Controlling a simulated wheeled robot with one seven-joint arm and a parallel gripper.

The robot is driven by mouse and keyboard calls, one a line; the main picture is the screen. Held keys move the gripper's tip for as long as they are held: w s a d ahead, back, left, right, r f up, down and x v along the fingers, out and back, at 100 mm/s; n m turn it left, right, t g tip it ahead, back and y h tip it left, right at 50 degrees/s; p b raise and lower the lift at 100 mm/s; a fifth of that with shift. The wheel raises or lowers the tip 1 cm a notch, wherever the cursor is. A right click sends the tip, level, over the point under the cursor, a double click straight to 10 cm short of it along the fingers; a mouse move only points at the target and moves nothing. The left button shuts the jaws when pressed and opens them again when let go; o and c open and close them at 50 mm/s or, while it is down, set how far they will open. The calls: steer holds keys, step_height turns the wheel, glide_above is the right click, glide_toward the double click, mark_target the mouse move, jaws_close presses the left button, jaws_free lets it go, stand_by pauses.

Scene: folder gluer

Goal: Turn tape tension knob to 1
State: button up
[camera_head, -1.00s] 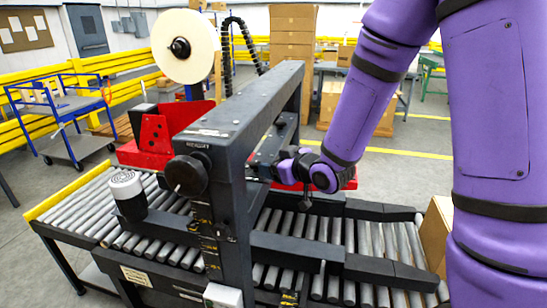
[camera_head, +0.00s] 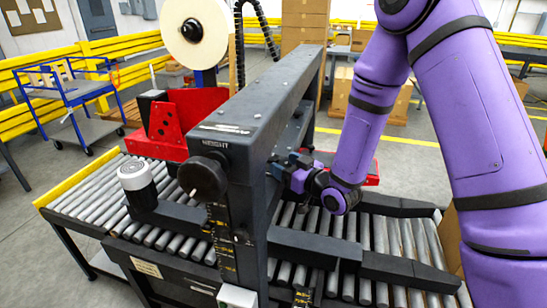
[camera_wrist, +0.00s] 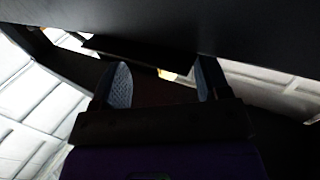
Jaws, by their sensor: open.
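The tape tension knob cannot be made out for certain in either view. A large dark round knob (camera_head: 203,180) sits on the near face of the machine's black post, under the word HEIGHT. My gripper (camera_head: 282,167) is on the right side of the black frame (camera_head: 262,112), under its top beam, and its tips are partly hidden against dark parts. In the wrist view my two fingers (camera_wrist: 161,82) are spread apart with a dark gap between them. A dark surface fills the top of that view. I see nothing held.
A white tape roll (camera_head: 196,30) stands behind the machine, with a red housing (camera_head: 185,118) below it. Roller conveyor (camera_head: 95,198) runs at left and right. A round silver-topped part (camera_head: 134,176) rises at the left. A blue cart (camera_head: 70,95) stands beyond.

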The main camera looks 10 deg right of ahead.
mark_target(278, 160)
steer(key=shift+x, duration=2.7)
steer(key=shift+c, duration=0.2)
steer(key=c, duration=0.8)
